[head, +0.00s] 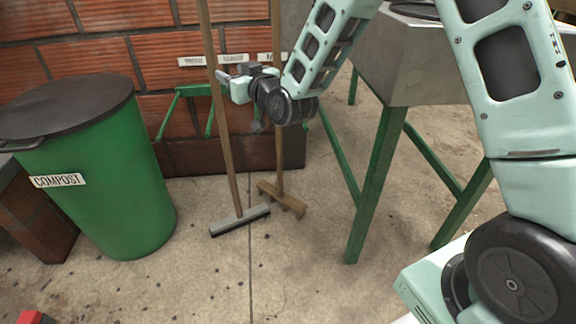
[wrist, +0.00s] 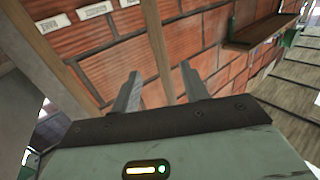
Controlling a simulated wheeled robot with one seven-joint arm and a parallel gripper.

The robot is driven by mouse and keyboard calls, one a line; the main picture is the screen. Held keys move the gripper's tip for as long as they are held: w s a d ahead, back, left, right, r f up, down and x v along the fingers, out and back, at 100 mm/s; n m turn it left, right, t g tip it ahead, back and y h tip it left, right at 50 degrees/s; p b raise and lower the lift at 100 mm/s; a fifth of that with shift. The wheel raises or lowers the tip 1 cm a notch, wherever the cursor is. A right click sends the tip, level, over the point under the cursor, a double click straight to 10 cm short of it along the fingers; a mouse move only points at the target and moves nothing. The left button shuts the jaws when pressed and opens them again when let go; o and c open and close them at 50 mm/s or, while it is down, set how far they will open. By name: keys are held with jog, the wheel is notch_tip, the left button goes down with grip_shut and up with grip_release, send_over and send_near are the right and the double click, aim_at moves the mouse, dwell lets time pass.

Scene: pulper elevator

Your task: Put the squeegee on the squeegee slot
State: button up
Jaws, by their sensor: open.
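The squeegee (head: 238,219) stands on the floor, its dark-edged head down and its long wooden handle leaning up towards the brick wall. My gripper (head: 226,80) is raised beside the upper part of this handle, just right of it. In the wrist view, my gripper (wrist: 158,92) is open, and a wooden pole (wrist: 158,45) shows between its fingers, apparently the squeegee handle. I cannot tell whether they touch. White labels (head: 233,58) are on the wall behind, their print too small to read surely. The squeegee slot cannot be picked out.
A broom (head: 281,197) stands close right of the squeegee. A green compost bin (head: 105,170) with a dark lid is at left. A green-legged grey table (head: 400,60) stands at right. A green frame (head: 190,110) is by the wall.

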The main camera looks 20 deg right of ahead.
jog(key=s+a+f+n+g, duration=0.2)
jog(key=s+a+g, duration=0.25)
jog(key=s, duration=0.65)
jog(key=s+a+f+n+g, duration=0.15)
jog(key=s+a+g, duration=0.35)
jog(key=s, duration=0.5)
jog(key=s+d+f+g+h, duration=0.1)
jog(key=s+d+g+h, duration=0.1)
jog(key=s, duration=0.8)
jog(key=s+d+g+h, duration=0.2)
jog(key=s+d+g, duration=0.3)
jog(key=s, duration=0.6)
jog(key=shift+s+d+f+n+g, duration=0.25)
jog(key=shift+f+n+g, duration=0.1)
jog(key=shift+f+n, duration=0.1)
jog(key=shift+r, duration=0.1)
notch_tip(320, 180, up, 37)
jog(key=p, duration=3.7)
